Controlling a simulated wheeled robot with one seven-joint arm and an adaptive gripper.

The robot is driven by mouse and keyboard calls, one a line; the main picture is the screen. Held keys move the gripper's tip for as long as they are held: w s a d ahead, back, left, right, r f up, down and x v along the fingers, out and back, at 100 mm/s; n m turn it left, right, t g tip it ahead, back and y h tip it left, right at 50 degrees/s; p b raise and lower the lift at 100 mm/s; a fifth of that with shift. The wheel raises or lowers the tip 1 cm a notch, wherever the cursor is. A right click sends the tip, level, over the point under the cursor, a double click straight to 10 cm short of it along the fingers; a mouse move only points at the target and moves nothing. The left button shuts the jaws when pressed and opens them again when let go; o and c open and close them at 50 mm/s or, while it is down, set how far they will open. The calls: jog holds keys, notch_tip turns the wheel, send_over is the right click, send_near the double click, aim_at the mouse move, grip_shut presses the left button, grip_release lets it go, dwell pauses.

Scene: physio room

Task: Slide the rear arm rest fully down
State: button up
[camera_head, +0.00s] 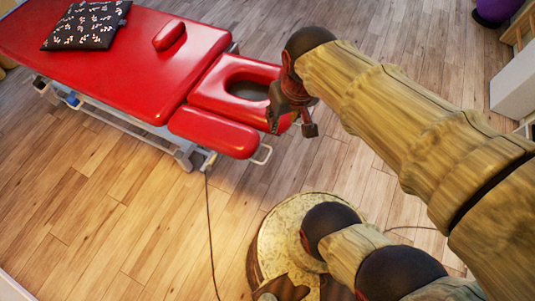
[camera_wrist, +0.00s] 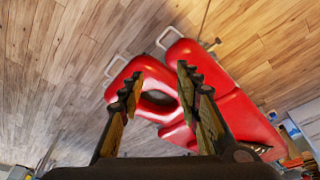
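The red treatment table (camera_head: 110,75) stands at upper left, its head section (camera_head: 210,92) with a face hole pointing toward my gripper (camera_head: 292,124). One red arm rest (camera_head: 213,131) lies along the near side of the head section. A smaller red pad (camera_head: 170,35) sits near the table's far edge; I cannot tell whether it is the rear arm rest. In the wrist view, my gripper (camera_wrist: 160,70) is open and empty, its fingers spread across the view of the head section (camera_wrist: 122,80). The fingers hide part of the red padding. I see no clear contact.
A patterned dark cushion (camera_head: 87,25) lies on the table. A metal loop handle (camera_head: 262,155) sticks out by the near arm rest. A dark cable (camera_head: 210,230) runs over the wooden floor. A purple ball (camera_head: 497,10) and white furniture (camera_head: 512,90) are at right.

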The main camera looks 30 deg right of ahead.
jog(key=d+f+m+g, duration=0.1)
jog(key=f, duration=0.1)
jog(key=d+f+m+g+y, duration=0.1)
jog(key=d+f, duration=0.1)
jog(key=f, duration=0.1)
jog(key=d+f+g+p, duration=0.1)
jog(key=d+f, duration=0.1)
jog(key=shift+w+d+f+m, duration=0.15)
jog(key=shift+w+f+m, duration=0.1)
jog(key=shift+m, duration=0.15)
jog(key=shift+c, duration=0.7)
jog(key=n+t+y+p, duration=0.3)
jog(key=n+t+y, duration=1)
jog(key=n, duration=2.2)
send_near(268, 156)
jog(key=w+g+y, duration=0.3)
jog(key=shift+f+x, duration=0.2)
jog(key=shift+x, duration=1.8)
jog(key=shift+f+x, duration=0.2)
jog(key=shift+x, duration=1.85)
jog(key=shift+c, duration=1.4)
